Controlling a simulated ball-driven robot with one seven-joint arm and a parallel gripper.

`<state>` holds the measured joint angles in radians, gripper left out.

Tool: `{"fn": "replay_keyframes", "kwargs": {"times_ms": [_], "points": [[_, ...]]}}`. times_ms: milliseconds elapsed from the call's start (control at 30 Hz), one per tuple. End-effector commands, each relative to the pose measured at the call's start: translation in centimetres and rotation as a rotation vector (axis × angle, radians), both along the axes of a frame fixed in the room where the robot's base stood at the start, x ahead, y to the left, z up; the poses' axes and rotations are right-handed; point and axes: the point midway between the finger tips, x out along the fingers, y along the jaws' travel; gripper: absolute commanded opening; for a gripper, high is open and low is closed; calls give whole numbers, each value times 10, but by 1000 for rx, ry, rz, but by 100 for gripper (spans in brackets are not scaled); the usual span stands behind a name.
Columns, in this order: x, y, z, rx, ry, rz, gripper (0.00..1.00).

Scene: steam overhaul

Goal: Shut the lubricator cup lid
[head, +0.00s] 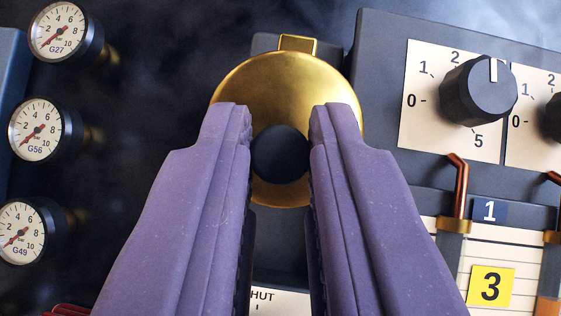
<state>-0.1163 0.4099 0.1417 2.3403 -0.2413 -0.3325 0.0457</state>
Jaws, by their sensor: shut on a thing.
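The lubricator cup lid (285,84) is a round brass disc in the upper middle of the head view. A small brass tab (297,44) shows at its top edge. A round black knob (280,153) stands out at the lower part of the disc. My gripper (280,140), with two purple fingers, is shut on the black knob, one finger on each side. The fingers cover the disc's lower left and lower right. The cup itself and the lid's angle cannot be made out.
Gauges G27 (57,31), G56 (36,130) and G49 (22,232) stick out on the left. A black rotary dial (478,90) stands on the panel at right. A copper pipe (460,185) and a yellow plate marked 3 (490,286) are below it. A partly hidden label (268,297) reads "HUT".

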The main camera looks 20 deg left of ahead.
Motion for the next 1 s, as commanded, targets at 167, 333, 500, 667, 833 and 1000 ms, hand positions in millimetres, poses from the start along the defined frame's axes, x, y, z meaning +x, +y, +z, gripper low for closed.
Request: {"fn": "replay_keyframes", "kwargs": {"times_ms": [167, 333, 500, 667, 833, 1000], "points": [[-1, -1, -1, -2, 5, 0, 0], [-1, -1, -1, -2, 5, 0, 35], [-1, 0, 0, -2, 4, 0, 44], [-1, 0, 1, -1, 3, 0, 44], [-12, -6, 18, 0, 1, 0, 44], [-33, -15, 43, -2, 1, -1, 44]]}}
